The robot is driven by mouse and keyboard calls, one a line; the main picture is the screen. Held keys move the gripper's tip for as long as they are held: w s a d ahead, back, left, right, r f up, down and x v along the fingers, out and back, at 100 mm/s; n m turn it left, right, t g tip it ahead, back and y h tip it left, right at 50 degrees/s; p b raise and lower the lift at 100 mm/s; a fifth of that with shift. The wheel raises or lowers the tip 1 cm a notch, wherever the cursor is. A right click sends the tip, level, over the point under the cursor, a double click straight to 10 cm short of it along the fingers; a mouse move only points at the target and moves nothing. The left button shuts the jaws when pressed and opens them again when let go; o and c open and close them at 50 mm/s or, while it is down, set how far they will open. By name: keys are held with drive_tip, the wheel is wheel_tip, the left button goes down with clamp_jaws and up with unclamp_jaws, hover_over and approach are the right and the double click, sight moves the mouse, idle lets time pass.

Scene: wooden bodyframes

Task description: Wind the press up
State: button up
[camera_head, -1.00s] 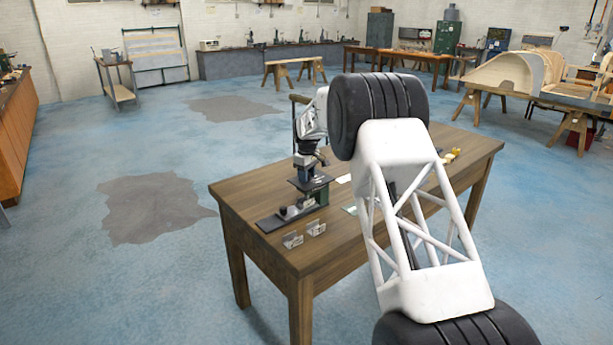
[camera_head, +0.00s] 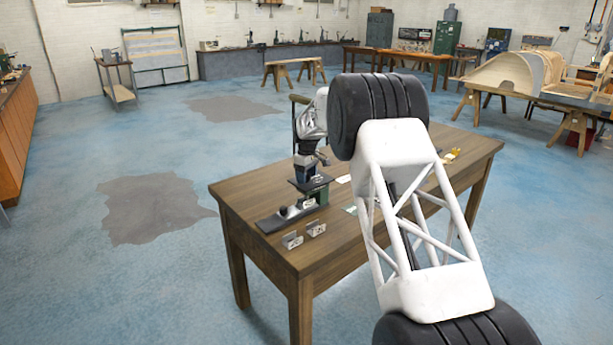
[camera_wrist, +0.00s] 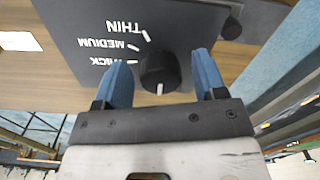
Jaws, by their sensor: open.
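The press (camera_head: 318,192) is a dark machine with a long black base (camera_head: 270,224), standing near the left end of the wooden table. In the wrist view a dark panel (camera_wrist: 90,25) carries the words THIN, MEDIUM and THICK with white tick marks. A round black knob (camera_wrist: 160,70) is on this panel, its white pointer line toward the bottom of the picture, away from the ticks. My gripper (camera_wrist: 163,75) is open, one blue finger on each side of the knob, with visible gaps. In the head view my gripper (camera_head: 306,174) is over the press; its fingertips are hard to make out.
The wooden table (camera_head: 250,190) has two small pale holders (camera_head: 304,236) at its front left edge. Small yellow items (camera_head: 452,155) lie at the far right. A second round black part (camera_wrist: 231,28) shows beyond the knob. Open blue floor surrounds the table.

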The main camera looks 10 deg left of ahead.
sight(308, 175)
drive_tip(key=shift+r, duration=0.1)
drive_tip(key=shift+r, duration=3.85)
drive_tip(key=shift+s+d+r, duration=0.3)
drive_tip(key=shift+r, duration=0.1)
drive_tip(key=s+d+r+m, duration=0.2)
drive_tip(key=s+d+r, duration=0.45)
drive_tip(key=s, duration=0.45)
drive_tip(key=s+d+r+m+t, duration=0.15)
drive_tip(key=s+d+r, duration=0.45)
drive_tip(key=s, duration=0.6)
drive_tip(key=s+d+r+m, duration=0.35)
drive_tip(key=s+d, duration=0.35)
drive_tip(key=s, duration=0.4)
drive_tip(key=s+d+f+m, duration=0.1)
drive_tip(key=s+d+f, duration=0.2)
drive_tip(key=s, duration=1)
drive_tip(key=s+d+f+m, duration=0.2)
drive_tip(key=s+d+f, duration=0.1)
drive_tip(key=s, duration=1)
drive_tip(key=s+d+f+m+t, duration=0.1)
drive_tip(key=s+d+f+m, duration=0.1)
drive_tip(key=s, duration=1)
drive_tip(key=shift+s+d+f, duration=0.4)
drive_tip(key=shift+d, duration=0.3)
